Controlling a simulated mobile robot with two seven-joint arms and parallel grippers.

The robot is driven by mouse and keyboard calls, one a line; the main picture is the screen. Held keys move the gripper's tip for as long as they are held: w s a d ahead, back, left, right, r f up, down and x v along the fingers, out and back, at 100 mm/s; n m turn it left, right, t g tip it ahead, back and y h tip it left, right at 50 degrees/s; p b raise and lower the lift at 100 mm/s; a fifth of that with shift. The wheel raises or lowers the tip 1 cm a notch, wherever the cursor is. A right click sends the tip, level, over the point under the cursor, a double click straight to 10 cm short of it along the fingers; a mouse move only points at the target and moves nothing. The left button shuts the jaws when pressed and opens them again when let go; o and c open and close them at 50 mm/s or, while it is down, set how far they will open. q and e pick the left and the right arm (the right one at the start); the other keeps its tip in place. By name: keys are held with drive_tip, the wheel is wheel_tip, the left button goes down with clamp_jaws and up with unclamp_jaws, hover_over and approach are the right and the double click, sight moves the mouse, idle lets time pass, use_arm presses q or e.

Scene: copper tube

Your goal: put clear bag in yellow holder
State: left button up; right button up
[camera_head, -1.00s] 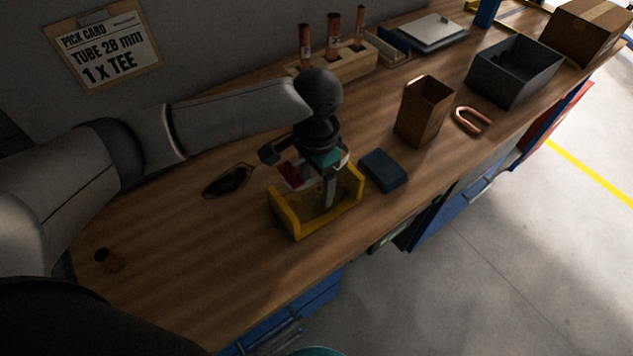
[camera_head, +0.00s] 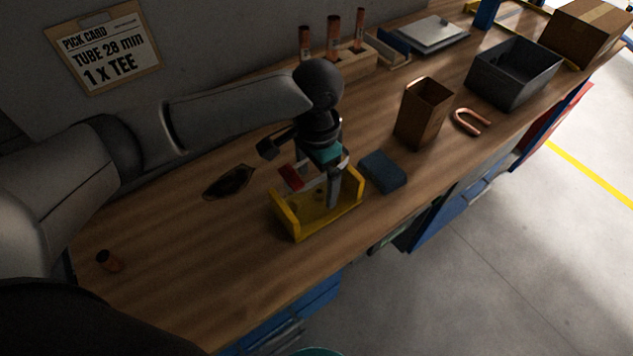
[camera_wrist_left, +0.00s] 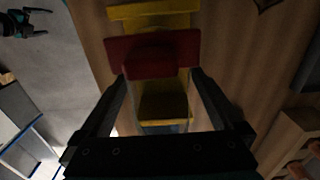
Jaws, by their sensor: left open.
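The yellow holder (camera_head: 315,222) stands near the bench's front edge. A red piece (camera_head: 291,178) shows at its rear left; the left wrist view shows it as a red bar (camera_wrist_left: 150,52) lying across the yellow holder (camera_wrist_left: 155,10). My left gripper (camera_head: 336,185) is over the right part of the holder with its fingers apart; I cannot tell whether they touch it. No clear bag is plain to see; a dark-edged flat piece (camera_head: 229,182) with a see-through-looking middle lies left of the holder. My right gripper (camera_wrist_left: 40,22) shows in the left wrist view, fingers apart and empty.
A blue block (camera_head: 382,171) lies just right of the holder. A brown open box (camera_head: 423,112), a copper U-bend (camera_head: 470,122) and a grey bin (camera_head: 512,75) stand further right. A copper tube rack (camera_head: 350,65) is behind. The front left bench is mostly clear.

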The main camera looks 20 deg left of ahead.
use_arm(q)
wheel_tip(320, 180, up, 10)
drive_tip(key=p, duration=0.1)
drive_tip(key=shift+r, duration=0.15)
idle(2.0)
